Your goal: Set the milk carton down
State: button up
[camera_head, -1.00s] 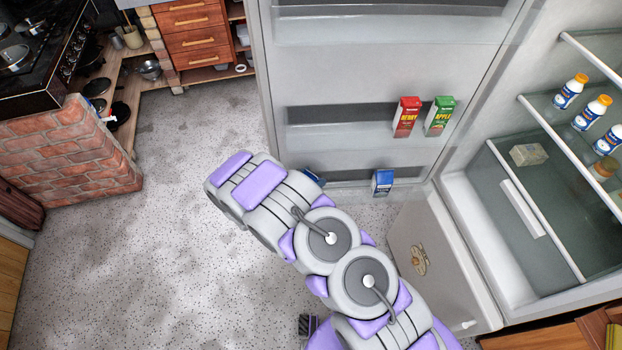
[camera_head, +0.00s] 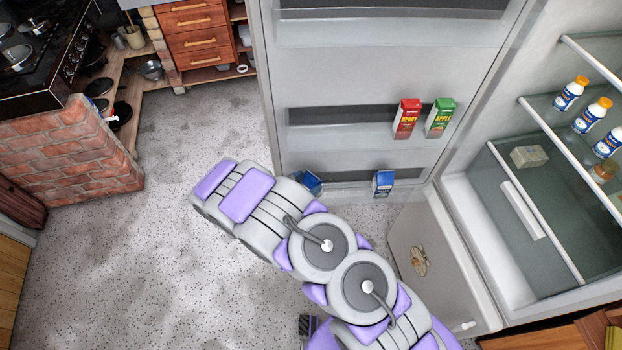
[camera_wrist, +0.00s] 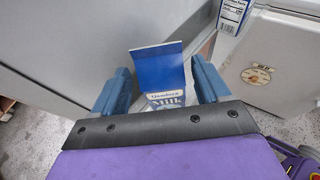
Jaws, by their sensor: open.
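A blue milk carton (camera_wrist: 162,72) with a white "Milk" label shows in the wrist view between the two blue fingers of my gripper (camera_wrist: 161,86). The fingers are open, with gaps beside the carton; its lower part is hidden behind the gripper's dark edge. In the head view a blue carton (camera_head: 311,183), probably the same one, shows at the lower door shelf (camera_head: 345,190), partly behind my arm. My gripper cannot be made out in the head view. A second blue carton (camera_head: 383,184) stands on that shelf to the right; it also shows in the wrist view (camera_wrist: 233,14).
The fridge door stands open, with red (camera_head: 407,118) and green (camera_head: 440,118) juice cartons on its upper shelf. White bottles (camera_head: 571,94) stand inside the fridge (camera_head: 475,215). A brick plinth (camera_head: 70,150) is at left. The speckled floor (camera_head: 120,260) between is clear.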

jog(key=p+v, duration=0.1)
jog(key=v, duration=0.7)
jog(key=shift+s+a, duration=0.1)
jog(key=shift+s, duration=0.05)
